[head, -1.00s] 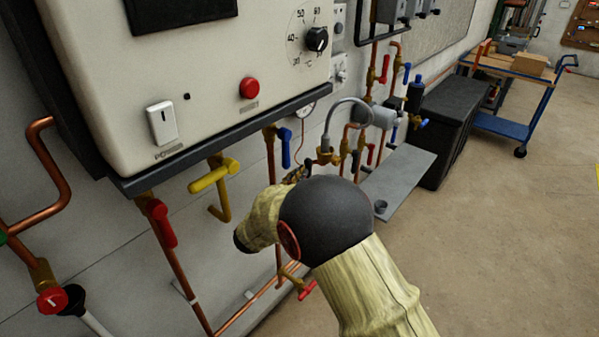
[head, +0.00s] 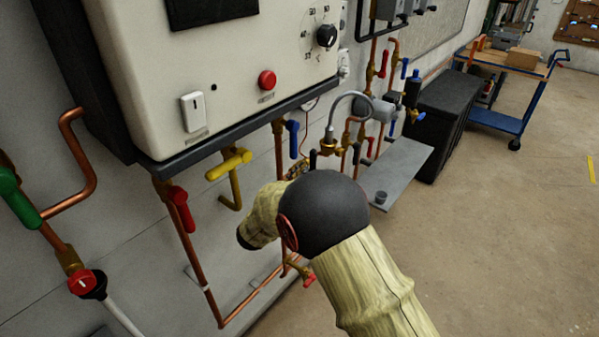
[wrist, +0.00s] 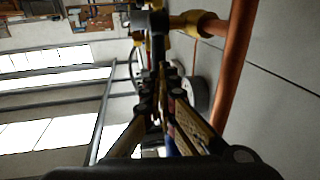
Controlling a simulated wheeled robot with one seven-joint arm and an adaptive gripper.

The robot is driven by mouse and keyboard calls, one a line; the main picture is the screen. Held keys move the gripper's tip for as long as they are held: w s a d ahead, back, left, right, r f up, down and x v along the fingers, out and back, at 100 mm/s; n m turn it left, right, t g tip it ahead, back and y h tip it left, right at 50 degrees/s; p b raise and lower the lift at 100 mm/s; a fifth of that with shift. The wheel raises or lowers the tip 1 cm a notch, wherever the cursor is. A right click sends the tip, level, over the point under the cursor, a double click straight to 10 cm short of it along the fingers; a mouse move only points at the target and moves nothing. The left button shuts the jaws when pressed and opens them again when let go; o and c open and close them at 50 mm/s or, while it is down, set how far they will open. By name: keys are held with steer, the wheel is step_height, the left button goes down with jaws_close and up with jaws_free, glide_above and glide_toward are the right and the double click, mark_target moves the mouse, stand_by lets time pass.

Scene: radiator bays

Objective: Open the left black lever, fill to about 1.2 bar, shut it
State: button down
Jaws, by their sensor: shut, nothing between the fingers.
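The left black lever (head: 313,159) stands upright beside the brass valve under the silver hose loop (head: 349,98), in the head view. My gripper (head: 299,169) is shut and empty, just left of the lever; whether they touch I cannot tell. My dark wrist joint hides part of the pipes below. In the wrist view the closed fingers (wrist: 157,80) point toward a black part (wrist: 148,22) by a brass fitting (wrist: 198,23), apparently the lever. The pressure gauge (head: 310,104) is mostly hidden under the boiler's edge; its reading cannot be made out.
The white boiler (head: 220,75) overhangs the pipes. Blue (head: 293,138), yellow (head: 228,164) and red (head: 180,208) levers hang below it. A grey shelf (head: 400,170) juts out right of my gripper.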

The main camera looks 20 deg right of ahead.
steer(key=p+v, duration=0.2)
steer(key=v, duration=0.8)
steer(key=a+f+n+g+y, duration=0.2)
steer(key=a+f+n+y, duration=0.2)
steer(key=a+f+y, duration=0.8)
steer(key=s+a+r+n+g+y, duration=0.1)
steer(key=s+a+n+g+y, duration=0.35)
steer(key=s, duration=0.55)
steer(key=s+d+r+n+g+h, duration=0.1)
steer(key=s+d+r+g, duration=0.1)
steer(key=s+d+r, duration=0.35)
steer(key=s+d+r+g+h, duration=0.1)
steer(key=s+d+r, duration=0.1)
steer(key=s, duration=0.6)
steer(key=s+d+r+n+g, duration=0.1)
steer(key=s+d+r+g, duration=0.1)
steer(key=s+d+r, duration=0.35)
steer(key=s+d+r+m+t+h, duration=0.2)
steer(key=s+d+r+t, duration=0.1)
steer(key=s+d+r, duration=0.3)
steer(key=d+r, duration=0.1)
steer(key=d, duration=0.1)
steer(key=shift+s+d+r+t, duration=0.25)
steer(key=shift+s+r+t, duration=0.1)
steer(key=shift+s+r, duration=0.05)
